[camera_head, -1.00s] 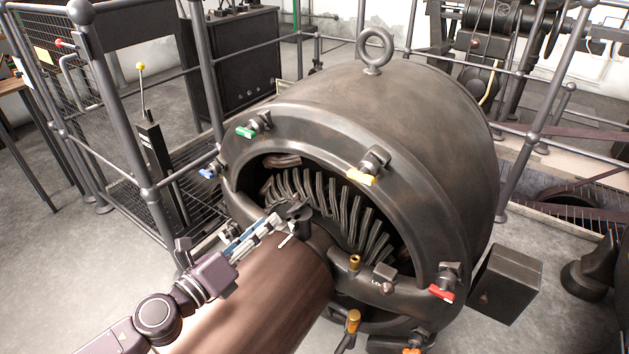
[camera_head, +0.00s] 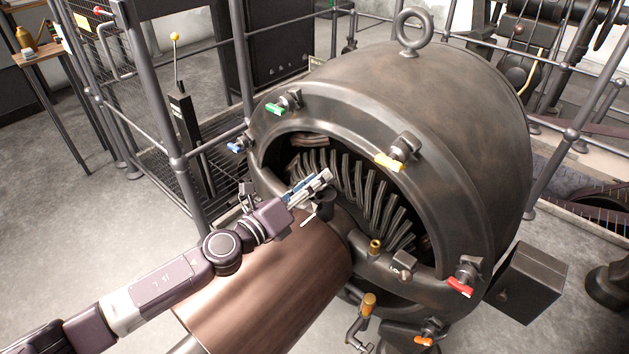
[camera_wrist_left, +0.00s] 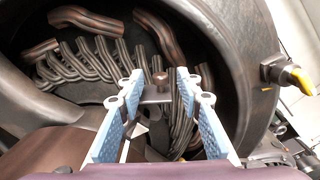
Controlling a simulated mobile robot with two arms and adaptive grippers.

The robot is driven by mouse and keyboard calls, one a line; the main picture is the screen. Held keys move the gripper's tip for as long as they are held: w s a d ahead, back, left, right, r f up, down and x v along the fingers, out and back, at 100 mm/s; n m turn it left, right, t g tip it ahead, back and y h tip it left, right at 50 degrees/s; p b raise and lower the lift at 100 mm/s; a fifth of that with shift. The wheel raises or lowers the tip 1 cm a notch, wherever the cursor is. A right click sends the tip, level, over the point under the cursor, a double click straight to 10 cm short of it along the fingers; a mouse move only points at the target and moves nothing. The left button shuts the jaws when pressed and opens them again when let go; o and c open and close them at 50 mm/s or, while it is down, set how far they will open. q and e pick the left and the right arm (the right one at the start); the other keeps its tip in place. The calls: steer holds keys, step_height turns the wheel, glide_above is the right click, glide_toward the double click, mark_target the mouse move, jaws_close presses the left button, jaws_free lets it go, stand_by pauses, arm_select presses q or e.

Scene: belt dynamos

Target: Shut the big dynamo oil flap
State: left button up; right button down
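The big dynamo (camera_head: 430,110) is a dark, rounded housing with an open front showing bent metal bars. A small dark fitting (camera_head: 320,209) sits above the brown cylinder at its front. In the left wrist view, a flat dark plate with a knob (camera_wrist_left: 155,94) shows between the fingers; it looks like the oil flap, but its angle is hard to tell. My left gripper (camera_head: 325,178) is at the dynamo's opening, just above the fitting. Its blue-padded fingers (camera_wrist_left: 159,80) are apart; I cannot tell whether they touch the plate. My right gripper is not in view.
Handles in green (camera_head: 277,108), blue (camera_head: 237,148), yellow (camera_head: 389,163), red (camera_head: 460,287) and orange (camera_head: 423,341) ring the housing. The brown cylinder (camera_head: 270,285) lies under my left arm. Railings (camera_head: 165,120) stand behind at left.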

arm_select(q)
jaws_close()
